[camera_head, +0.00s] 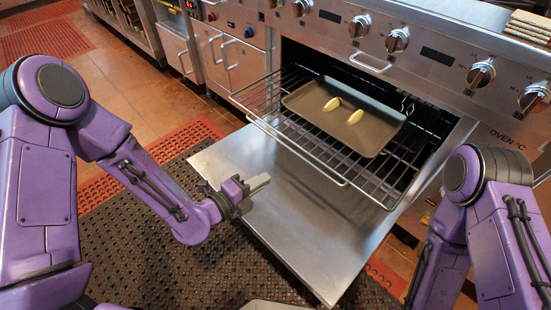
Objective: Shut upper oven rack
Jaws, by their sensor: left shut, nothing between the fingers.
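The upper oven rack (318,165) is a wire rack pulled well out of the open oven, over the lowered door. A dark baking tray (368,143) rests on it with two small yellow food pieces (332,104) (355,116). My left gripper (258,183) is shut and empty, in front of and to the left of the rack, near the left edge of the oven door (290,225). It appears apart from the rack. My right arm shows at the lower right; its gripper is out of the picture.
The oven door hangs open and flat below the rack. Knobs (397,41) line the panel above the oven. Steel cabinets with handles (228,55) stand to the left. A dark perforated mat (150,250) and red mats (45,40) cover parts of the tiled floor.

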